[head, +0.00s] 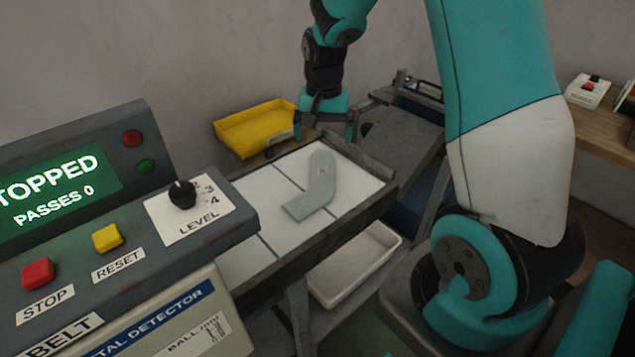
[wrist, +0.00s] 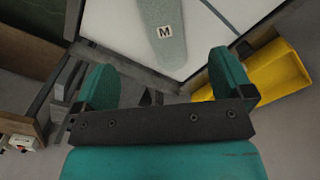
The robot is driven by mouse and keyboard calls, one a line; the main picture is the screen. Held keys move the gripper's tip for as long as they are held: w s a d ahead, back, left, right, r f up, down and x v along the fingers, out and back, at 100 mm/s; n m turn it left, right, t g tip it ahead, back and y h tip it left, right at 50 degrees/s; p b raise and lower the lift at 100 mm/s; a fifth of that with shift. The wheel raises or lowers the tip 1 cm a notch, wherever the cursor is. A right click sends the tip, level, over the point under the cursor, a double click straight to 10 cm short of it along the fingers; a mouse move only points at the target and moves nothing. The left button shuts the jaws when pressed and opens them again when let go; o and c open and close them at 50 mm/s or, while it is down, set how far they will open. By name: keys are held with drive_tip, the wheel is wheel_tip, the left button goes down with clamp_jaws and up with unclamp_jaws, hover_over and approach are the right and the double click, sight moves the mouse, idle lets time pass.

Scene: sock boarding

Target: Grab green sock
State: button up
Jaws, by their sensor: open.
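A pale grey-green sock (head: 316,186) lies flat on the white belt (head: 258,190), its wider end towards the far side. In the wrist view the sock (wrist: 158,58) shows a white tag with the letter M. My gripper (head: 325,132) is open and empty above the far end of the belt, beyond the sock. In the wrist view its two teal fingers (wrist: 164,88) are wide apart, and the sock's tagged end lies ahead between them, apart from both.
A yellow tray (head: 254,130) stands beyond the belt's far end. A white bin (head: 354,262) sits below the belt's right side. A control panel (head: 118,215) reading "STOPPED, PASSES 0" fills the near left. A wooden table (head: 600,122) stands at the right.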

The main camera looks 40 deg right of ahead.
sight(322, 180)
wheel_tip(322, 180, down, 12)
drive_tip(key=shift+f+p, duration=0.1)
drive_tip(key=shift+p, duration=0.2)
drive_tip(key=c, duration=1)
